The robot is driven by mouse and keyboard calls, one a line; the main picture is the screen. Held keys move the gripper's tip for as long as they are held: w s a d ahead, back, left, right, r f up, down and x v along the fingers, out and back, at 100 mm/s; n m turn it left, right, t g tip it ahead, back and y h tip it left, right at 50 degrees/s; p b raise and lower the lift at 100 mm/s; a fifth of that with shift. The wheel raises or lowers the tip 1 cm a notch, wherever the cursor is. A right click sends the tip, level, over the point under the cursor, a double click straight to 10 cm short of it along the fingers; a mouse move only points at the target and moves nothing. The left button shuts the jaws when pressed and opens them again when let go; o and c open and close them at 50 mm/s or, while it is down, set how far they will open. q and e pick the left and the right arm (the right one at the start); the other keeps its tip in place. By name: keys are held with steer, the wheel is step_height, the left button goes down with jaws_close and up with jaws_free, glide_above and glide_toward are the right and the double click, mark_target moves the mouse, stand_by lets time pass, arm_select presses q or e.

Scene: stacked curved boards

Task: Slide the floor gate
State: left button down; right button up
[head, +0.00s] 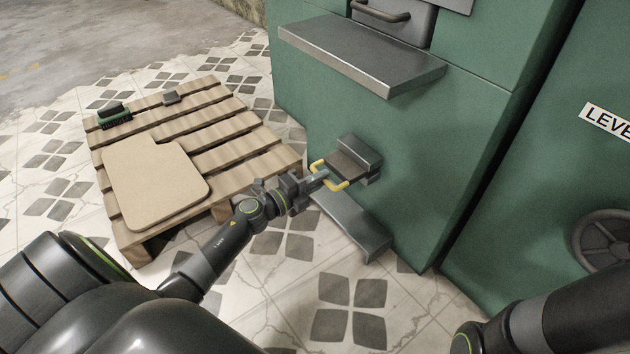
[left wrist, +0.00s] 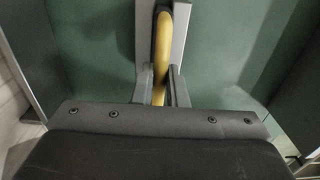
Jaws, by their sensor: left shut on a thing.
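The floor gate (head: 350,163) is a small grey metal slide low on the front of the green machine. It has a yellow handle (head: 338,187) at its outer end. My left gripper (head: 322,179) is at the yellow handle and shut on it. In the left wrist view the yellow handle (left wrist: 162,50) runs down between my left gripper's fingers (left wrist: 166,88), in front of a grey metal strip. My right arm shows at the lower right of the head view, but its gripper is out of view.
A grey metal ledge (head: 352,222) sits below the gate, and a larger steel shelf (head: 360,55) juts out above. A handwheel (head: 605,240) is at right.

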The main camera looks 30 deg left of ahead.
arm_select(q)
steer(key=shift+x, duration=2.2)
steer(key=c, duration=1.4)
jaws_free()
steer(key=shift+s+a, duration=0.1)
steer(key=shift+c, duration=0.2)
steer(key=shift+p+v, duration=0.45)
steer(key=shift+v, duration=0.9)
steer(key=v, duration=0.4)
steer(key=shift+s, duration=0.15)
